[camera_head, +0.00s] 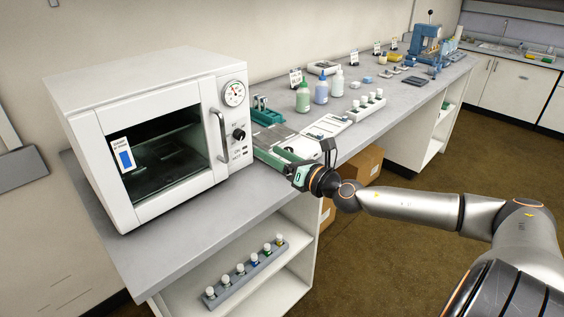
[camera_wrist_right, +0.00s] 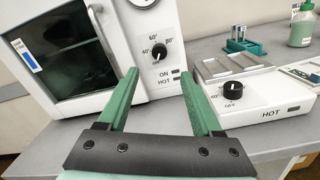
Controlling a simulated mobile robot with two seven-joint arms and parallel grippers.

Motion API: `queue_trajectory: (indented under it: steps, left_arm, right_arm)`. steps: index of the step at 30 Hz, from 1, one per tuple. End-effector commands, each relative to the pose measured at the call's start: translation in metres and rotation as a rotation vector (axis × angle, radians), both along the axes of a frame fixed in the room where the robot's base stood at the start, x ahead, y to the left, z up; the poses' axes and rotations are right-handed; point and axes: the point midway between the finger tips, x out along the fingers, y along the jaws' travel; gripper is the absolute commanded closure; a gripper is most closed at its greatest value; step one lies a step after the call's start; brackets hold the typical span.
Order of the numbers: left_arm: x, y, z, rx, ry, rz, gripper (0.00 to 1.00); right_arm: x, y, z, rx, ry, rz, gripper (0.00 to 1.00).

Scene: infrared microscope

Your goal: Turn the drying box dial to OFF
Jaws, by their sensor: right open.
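The white drying box (camera_head: 150,130) stands on the bench with its glass door shut. Its black dial (camera_head: 239,134) is on the right front panel, below a round gauge (camera_head: 233,93). In the right wrist view the dial (camera_wrist_right: 158,53) shows with marks 40°, 60° and 80° around it; I cannot tell surely where its pointer stands. My right gripper (camera_head: 274,158) is open and empty, low and to the right of the dial. In the wrist view its green fingers (camera_wrist_right: 160,74) are spread, with the dial beyond and between their tips, apart from them. My left gripper is not in view.
A hot plate with its own black knob (camera_wrist_right: 233,90) stands right of the box. The door handle (camera_head: 219,134) sticks out left of the dial. Bottles (camera_head: 321,90) and a vial rack (camera_head: 367,105) stand farther along the bench. A lower shelf holds a rack of vials (camera_head: 246,268).

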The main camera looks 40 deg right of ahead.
Motion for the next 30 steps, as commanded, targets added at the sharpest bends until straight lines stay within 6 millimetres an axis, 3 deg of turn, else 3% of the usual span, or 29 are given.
queue_trajectory:
  steps: [12,30]
  left_arm:
    - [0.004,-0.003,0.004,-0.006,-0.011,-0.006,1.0]
    - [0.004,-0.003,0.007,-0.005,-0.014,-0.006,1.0]
  right_arm:
    - [-0.024,-0.003,-0.001,-0.002,0.003,-0.001,0.34]
    - [-0.029,-0.002,0.001,0.0,0.0,0.002,0.34]
